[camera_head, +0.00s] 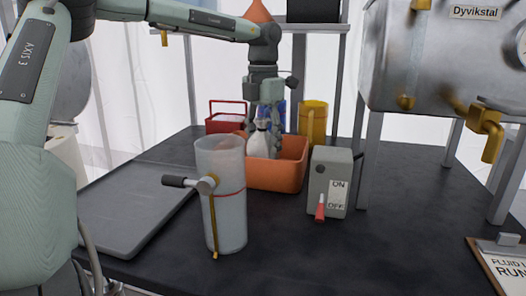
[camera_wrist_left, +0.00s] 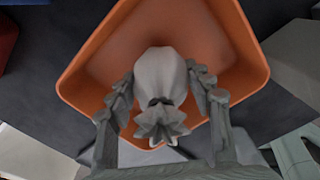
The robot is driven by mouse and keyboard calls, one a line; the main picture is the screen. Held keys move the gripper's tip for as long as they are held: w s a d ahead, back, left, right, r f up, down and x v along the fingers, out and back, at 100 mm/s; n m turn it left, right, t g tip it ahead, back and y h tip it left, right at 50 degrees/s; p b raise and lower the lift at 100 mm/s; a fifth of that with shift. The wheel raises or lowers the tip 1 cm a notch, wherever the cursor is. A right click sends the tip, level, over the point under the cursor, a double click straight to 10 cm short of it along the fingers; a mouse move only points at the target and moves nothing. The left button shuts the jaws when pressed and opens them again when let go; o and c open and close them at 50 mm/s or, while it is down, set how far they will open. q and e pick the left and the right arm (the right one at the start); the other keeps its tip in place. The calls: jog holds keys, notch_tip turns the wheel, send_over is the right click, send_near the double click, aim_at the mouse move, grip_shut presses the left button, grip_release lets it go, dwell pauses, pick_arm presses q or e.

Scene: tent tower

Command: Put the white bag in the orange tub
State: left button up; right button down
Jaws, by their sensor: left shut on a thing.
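The white bag (camera_head: 259,143) has a gathered, tied neck and hangs from my left gripper (camera_head: 264,112) in the head view. My left gripper points down and is shut on the bag near its neck. The bag shows close up between the fingers in the left wrist view (camera_wrist_left: 160,80). The orange tub (camera_head: 285,178) stands on the dark table, and the bag is over its opening, with its lower part behind the front rim. The tub also shows in the left wrist view (camera_wrist_left: 75,85). I cannot tell whether the bag touches the tub's floor. My right gripper is not in view.
A clear cylinder with a tap (camera_head: 226,215) stands in front of the tub. A grey ON/OFF switch box (camera_head: 325,180) is at its right. A red basket (camera_head: 224,121) and a yellow container (camera_head: 313,122) stand behind. A grey tray (camera_head: 130,205) lies at left.

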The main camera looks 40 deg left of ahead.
aim_at(263, 118)
pick_arm(q)
jog(key=shift+f, duration=0.9)
jog(key=o, duration=1.4)
jog(key=shift+f, duration=0.1)
notch_tip(263, 118, up, 12)
jog(key=shift+r, duration=0.1)
